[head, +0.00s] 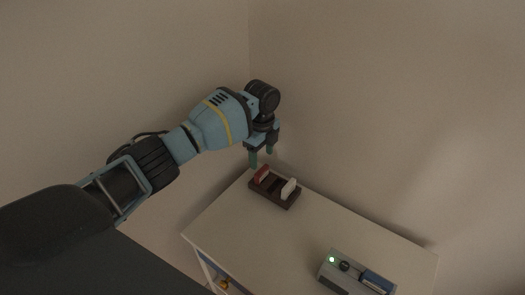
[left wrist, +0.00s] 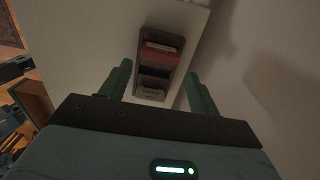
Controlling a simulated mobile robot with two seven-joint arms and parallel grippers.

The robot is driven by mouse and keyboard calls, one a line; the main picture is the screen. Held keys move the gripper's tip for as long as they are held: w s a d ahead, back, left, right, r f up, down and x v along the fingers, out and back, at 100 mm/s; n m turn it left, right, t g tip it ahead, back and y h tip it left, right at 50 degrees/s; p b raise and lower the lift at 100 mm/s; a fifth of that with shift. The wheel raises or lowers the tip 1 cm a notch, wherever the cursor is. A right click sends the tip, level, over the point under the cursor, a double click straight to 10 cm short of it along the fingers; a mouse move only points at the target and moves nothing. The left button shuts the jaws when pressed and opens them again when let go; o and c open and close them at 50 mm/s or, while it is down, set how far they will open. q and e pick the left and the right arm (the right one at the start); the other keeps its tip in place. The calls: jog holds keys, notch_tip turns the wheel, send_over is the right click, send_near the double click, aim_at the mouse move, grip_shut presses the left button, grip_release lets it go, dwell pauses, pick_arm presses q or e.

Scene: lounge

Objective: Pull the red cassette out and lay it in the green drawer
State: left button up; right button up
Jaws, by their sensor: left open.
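The red cassette (head: 262,174) stands upright in a dark brown rack (head: 271,192) near the table's back corner. It also shows in the left wrist view (left wrist: 158,55), in the far part of the rack. A white cassette (head: 289,187) stands in the same rack; a pale labelled one (left wrist: 151,92) shows at its near end in the wrist view. My left gripper (head: 262,158) is open and empty, fingers pointing down, just above the rack's red-cassette end. Its fingers straddle the rack in the wrist view. I cannot make out a green drawer. My right gripper is not in view.
A grey device (head: 343,277) with a green light and a blue block (head: 377,282) stands at the white tabletop's (head: 232,222) front right. An orange object (head: 224,284) shows below the tabletop. Walls stand close behind. The tabletop between rack and device is clear.

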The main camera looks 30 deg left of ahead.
aim_at(262, 170)
pick_arm(q)
notch_tip(262, 170, down, 4)
jog(key=shift+b, duration=0.75)
notch_tip(262, 170, down, 2)
jog(key=shift+f+b, duration=0.15)
jog(key=shift+b, duration=0.2)
jog(key=shift+f, duration=0.8)
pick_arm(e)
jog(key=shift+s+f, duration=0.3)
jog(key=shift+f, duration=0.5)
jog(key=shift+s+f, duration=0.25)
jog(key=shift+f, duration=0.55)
pick_arm(q)
jog(key=c, duration=0.7)
jog(key=shift+o, duration=0.2)
jog(key=shift+r, duration=0.1)
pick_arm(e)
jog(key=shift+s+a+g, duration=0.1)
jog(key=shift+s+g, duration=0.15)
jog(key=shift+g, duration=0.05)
pick_arm(q)
jog(key=shift+r, duration=0.55)
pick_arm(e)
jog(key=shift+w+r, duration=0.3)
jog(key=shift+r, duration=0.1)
pick_arm(q)
jog(key=shift+r, duration=0.15)
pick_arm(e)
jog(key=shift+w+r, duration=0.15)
